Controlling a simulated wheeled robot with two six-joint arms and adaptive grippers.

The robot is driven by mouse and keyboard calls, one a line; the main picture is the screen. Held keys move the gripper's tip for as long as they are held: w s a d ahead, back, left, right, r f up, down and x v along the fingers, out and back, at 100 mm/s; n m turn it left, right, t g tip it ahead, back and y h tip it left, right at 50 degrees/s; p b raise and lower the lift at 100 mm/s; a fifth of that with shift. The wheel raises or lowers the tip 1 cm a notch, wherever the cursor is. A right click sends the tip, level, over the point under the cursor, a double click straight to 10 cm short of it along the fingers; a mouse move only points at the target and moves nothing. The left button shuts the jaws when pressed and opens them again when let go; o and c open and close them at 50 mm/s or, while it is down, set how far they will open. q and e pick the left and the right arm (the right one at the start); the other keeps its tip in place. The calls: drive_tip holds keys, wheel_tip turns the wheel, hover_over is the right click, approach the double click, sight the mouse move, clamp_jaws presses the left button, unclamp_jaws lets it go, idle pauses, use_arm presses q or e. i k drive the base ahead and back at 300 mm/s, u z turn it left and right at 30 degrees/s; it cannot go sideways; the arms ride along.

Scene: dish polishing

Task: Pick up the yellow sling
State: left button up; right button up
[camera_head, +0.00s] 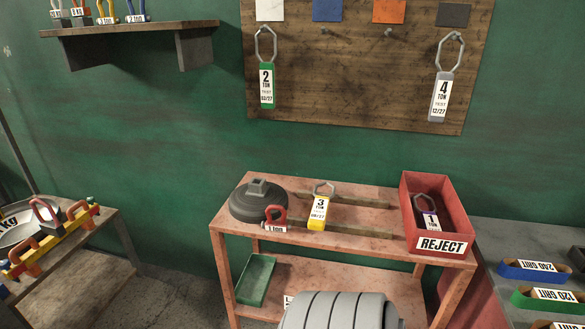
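The yellow sling (316,225) lies on the pink-red bench (388,181), left of its middle. It has a grey metal ring at its far end and a white tag reading 3 TON, 08/27 over most of its body. It sits at the left ends of two wooden strips (360,201), between the dark round weight (254,204) and the red REJECT bin. Neither of my grippers is in view.
The red REJECT bin (410,216) holds a purple-ended sling (431,221). A wooden board (340,80) behind carries a green sling (267,99) and a grey sling (440,86). A green tray (257,280) is below.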

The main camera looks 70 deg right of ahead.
sight(322, 202)
drive_tip(key=z, duration=0.35)
drive_tip(key=i, duration=0.85)
drive_tip(key=z, duration=0.75)
